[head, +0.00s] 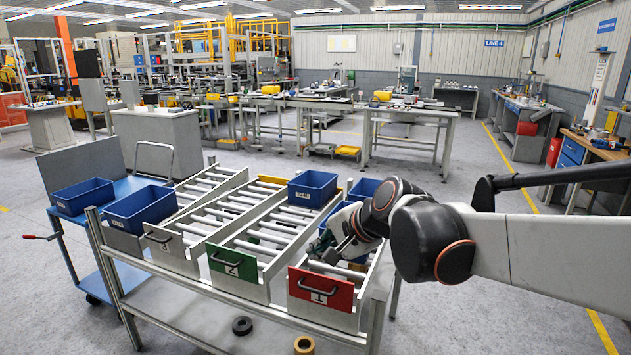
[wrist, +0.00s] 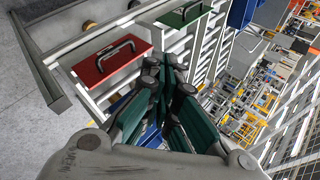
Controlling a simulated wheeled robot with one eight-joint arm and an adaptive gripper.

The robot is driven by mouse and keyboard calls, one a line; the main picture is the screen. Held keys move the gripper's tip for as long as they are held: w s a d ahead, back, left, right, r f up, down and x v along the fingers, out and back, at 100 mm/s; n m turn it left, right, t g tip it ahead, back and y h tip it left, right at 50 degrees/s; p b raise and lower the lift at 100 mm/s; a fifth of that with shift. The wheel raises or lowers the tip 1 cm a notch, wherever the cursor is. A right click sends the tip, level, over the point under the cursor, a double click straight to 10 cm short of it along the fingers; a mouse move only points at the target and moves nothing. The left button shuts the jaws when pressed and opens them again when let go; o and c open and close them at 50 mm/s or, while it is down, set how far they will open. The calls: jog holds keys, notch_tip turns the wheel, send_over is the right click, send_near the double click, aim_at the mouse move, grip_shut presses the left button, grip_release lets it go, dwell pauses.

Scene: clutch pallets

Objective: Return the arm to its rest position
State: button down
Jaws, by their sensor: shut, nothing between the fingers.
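My arm (head: 540,245) reaches in from the right of the head view, over the lane with the red "1" plate (head: 320,288). My gripper (head: 318,246) hangs above the rollers of that lane, partly hidden behind the arm's wrist. In the wrist view its green-padded fingers (wrist: 172,72) come together at the tips, with nothing seen between them. The red plate (wrist: 110,56) and the green plate (wrist: 184,10) lie beyond the fingers there.
The roller rack (head: 205,325) also has a green "2" lane and a grey "3" lane. Blue bins stand on it (head: 312,187) and at its left (head: 84,196). A black ring (head: 242,325) and a brass ring (head: 304,345) lie on the lower shelf. Open floor (head: 480,195) lies behind.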

jog(key=s+d+f+n+h, duration=0.3)
jog(key=s+d+n, duration=0.1)
jog(key=s+d, duration=0.6)
jog(key=s+d+f+n+h, duration=0.3)
jog(key=s+d, duration=0.6)
jog(key=s, duration=0.7)
jog(key=n, duration=0.2)
jog(key=shift+s+d+f+n, duration=0.25)
jog(key=shift+s+d+n, duration=0.05)
jog(key=shift+d, duration=0.1)
